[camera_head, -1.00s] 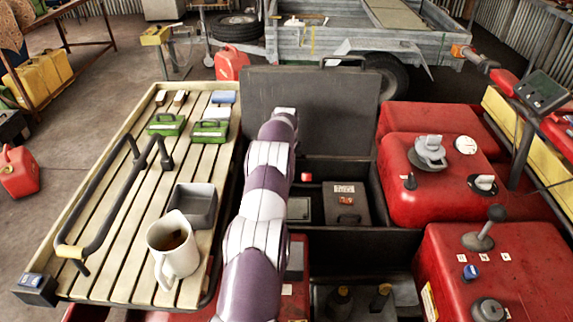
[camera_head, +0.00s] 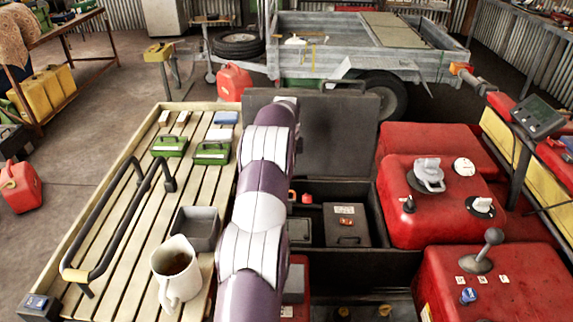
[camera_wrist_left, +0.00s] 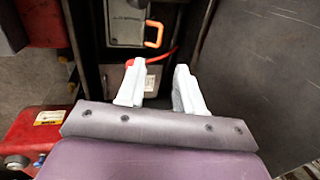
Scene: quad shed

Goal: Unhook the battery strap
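An orange loop (camera_wrist_left: 154,33) stands at the edge of a grey-topped box (camera_wrist_left: 127,20) in the left wrist view. The loop may be the strap's handle; the strap itself is hard to make out. In the head view the loop (camera_head: 292,196) is a small spot beside my arm, in the dark bin. My left gripper (camera_wrist_left: 160,66) is open, its pale fingers apart and short of the loop. A red cap with a thin red line (camera_wrist_left: 163,57) lies just beyond the fingertips. My arm hides the left gripper in the head view. My right gripper is not in view.
The bin's dark raised lid (camera_head: 340,135) stands behind my arm. A grey lidded box (camera_head: 345,226) sits in the bin. Red tanks (camera_head: 430,190) flank it on the right. A slatted rack (camera_head: 120,215) on the left carries a mug (camera_head: 176,272) and a grey tray (camera_head: 196,228).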

